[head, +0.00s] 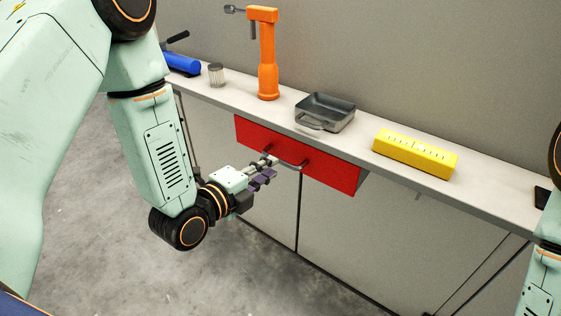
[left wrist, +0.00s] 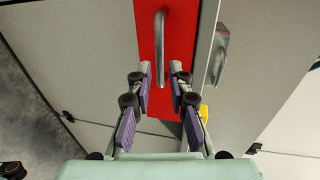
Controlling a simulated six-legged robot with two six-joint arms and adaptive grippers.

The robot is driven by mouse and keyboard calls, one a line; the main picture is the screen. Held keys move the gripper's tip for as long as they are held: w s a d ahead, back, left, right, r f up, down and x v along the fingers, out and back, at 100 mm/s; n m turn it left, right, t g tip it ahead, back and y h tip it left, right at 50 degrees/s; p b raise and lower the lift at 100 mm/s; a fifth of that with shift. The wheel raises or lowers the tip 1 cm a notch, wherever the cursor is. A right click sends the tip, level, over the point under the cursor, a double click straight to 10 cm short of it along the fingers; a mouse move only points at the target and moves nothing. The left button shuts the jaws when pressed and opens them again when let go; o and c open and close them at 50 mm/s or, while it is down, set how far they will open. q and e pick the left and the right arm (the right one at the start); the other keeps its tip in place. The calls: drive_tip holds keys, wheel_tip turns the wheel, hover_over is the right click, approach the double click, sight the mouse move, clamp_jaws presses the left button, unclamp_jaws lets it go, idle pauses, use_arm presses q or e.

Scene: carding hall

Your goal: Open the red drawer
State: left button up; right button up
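The red drawer (head: 335,173) is in the cabinet under the counter in the head view. Its front stands slightly proud of the cabinet at its right end; I cannot tell how far it is out. A grey bar handle (head: 292,164) runs across the front. My left gripper (head: 272,169) is at the left part of the handle. In the left wrist view, the red front (left wrist: 148,20) fills the top middle. The handle (left wrist: 160,45) reaches down between the parted fingertips (left wrist: 159,72), with a gap visible on both sides. My right gripper is out of view.
On the counter (head: 225,92) stand a blue object (head: 183,64), a ribbed metal cup (head: 216,75), an orange stand (head: 268,75), a grey tray (head: 325,112) above the drawer and a yellow block (head: 415,154). The floor (head: 110,190) before the cabinet looks clear.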

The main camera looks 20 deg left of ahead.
sight(280, 159)
use_arm(q)
drive_tip(key=b+x, duration=0.1)
drive_tip(key=x, duration=0.4)
drive_tip(key=shift+w, duration=0.3)
drive_tip(key=shift+c, duration=0.2)
clamp_jaws()
